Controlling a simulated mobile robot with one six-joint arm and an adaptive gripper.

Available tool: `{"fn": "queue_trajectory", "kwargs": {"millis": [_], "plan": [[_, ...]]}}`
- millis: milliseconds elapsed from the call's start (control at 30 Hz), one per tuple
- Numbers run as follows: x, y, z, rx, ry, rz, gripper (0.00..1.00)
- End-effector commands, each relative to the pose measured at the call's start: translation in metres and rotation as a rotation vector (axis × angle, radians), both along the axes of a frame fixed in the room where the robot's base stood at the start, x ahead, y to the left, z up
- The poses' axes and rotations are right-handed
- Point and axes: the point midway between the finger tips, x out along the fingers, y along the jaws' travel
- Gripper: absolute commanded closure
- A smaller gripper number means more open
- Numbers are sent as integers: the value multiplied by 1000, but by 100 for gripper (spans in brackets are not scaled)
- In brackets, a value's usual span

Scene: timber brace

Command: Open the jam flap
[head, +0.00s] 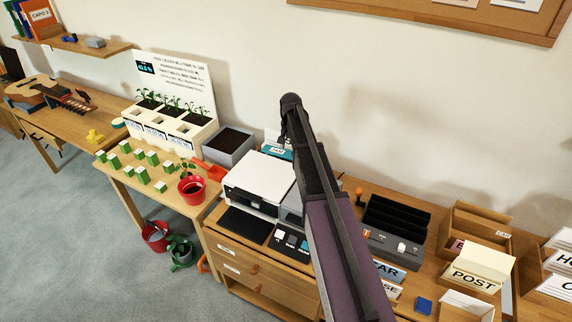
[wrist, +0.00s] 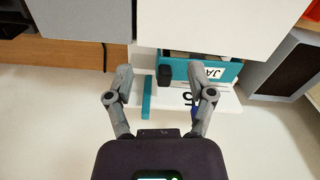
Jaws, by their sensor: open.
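The white printer (head: 262,180) stands on the wooden cabinet, partly hidden by my arm. Behind it a teal part with a white label (head: 278,148) shows. In the wrist view this teal flap (wrist: 208,72) has a label reading "JA", the rest cut off or too small to read, and a black knob (wrist: 165,76) at its left end. My gripper (wrist: 163,80) is open, its two fingers apart on either side of the knob in the picture. I cannot tell whether they touch anything. In the head view my gripper (head: 284,132) is behind the printer, mostly hidden by my arm.
A grey planter box (head: 228,146) stands left of the printer. A red pot with a plant (head: 191,188) is on the lower table. A black file rack (head: 396,220) is to the right. A narrow teal bar (wrist: 147,97) lies by the left finger.

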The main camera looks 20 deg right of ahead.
Motion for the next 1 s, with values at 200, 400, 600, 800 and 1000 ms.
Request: {"fn": "queue_trajectory", "kwargs": {"millis": [200,400,600,800,1000], "plan": [[-29,17,-11,0,0,54,30],[-47,28,-17,0,0,97,30],[-57,33,-19,0,0,121,30],[-59,35,-20,0,0,127,30],[-59,35,-20,0,0,127,30]]}}
